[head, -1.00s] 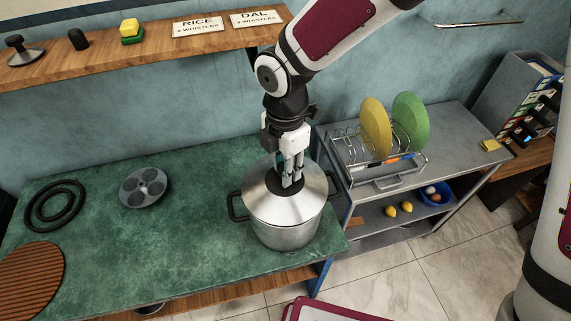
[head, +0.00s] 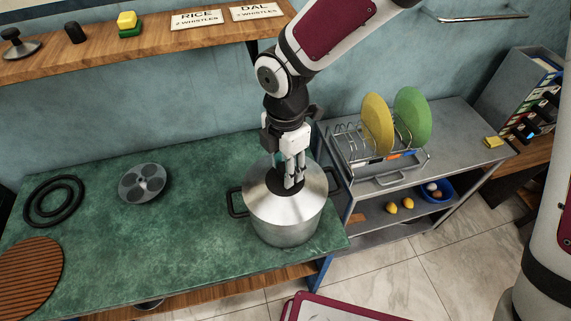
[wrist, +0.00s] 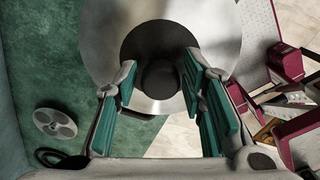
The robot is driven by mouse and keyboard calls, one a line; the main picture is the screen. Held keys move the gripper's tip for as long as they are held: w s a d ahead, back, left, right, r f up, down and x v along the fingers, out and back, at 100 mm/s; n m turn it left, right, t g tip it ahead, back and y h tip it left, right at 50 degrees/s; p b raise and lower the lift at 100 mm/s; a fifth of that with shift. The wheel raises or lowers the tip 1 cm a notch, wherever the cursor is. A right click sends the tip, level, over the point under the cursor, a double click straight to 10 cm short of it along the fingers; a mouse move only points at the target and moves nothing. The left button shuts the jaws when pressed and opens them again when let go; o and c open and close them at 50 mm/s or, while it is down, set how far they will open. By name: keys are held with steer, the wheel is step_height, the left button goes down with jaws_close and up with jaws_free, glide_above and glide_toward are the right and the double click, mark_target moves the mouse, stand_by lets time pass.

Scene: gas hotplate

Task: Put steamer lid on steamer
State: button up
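The steamer lid (head: 262,204), a silver disc with a dark centre and knob, lies on top of the steamer (head: 284,232), a metal pot with dark side handles. It looks level, covering the pot's mouth. My gripper (head: 293,184) points down over the lid's centre. In the wrist view, its teal-padded fingers (wrist: 163,78) are apart, one on each side of the dark knob (wrist: 159,81). A gap shows at the left finger; contact at the right finger is unclear. The lid's silver surface (wrist: 108,45) also shows there. The pot's inside is hidden.
The green counter (head: 180,240) is mostly clear left of the pot. It holds a round cupped plate (head: 142,183), black rings (head: 54,201) and a brown slatted disc (head: 32,275). A dish rack (head: 385,165) with plates stands right. A wooden shelf (head: 150,47) is above.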

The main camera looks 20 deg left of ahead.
stand_by(0.3)
step_height(320, 180, up, 12)
stand_by(0.5)
steer(key=d+r+m+t, duration=0.1)
steer(key=d+r+m, duration=0.3)
steer(key=d+m, duration=0.4)
steer(key=d+r+m+t, duration=0.2)
steer(key=d+r+m, duration=0.35)
steer(key=d, duration=0.45)
steer(key=s+d+m+t, duration=0.1)
steer(key=s+d+m, duration=0.2)
steer(key=d+m, duration=0.1)
steer(key=s+d+r+m, duration=0.1)
steer(key=s+d+m, duration=0.2)
steer(key=m, duration=0.3)
steer(key=s+d+r+m+t, duration=0.1)
steer(key=s+d+m, duration=0.2)
steer(key=d+m, duration=0.2)
steer(key=shift+s+d+r+t, duration=0.25)
steer(key=shift+s+t, duration=0.05)
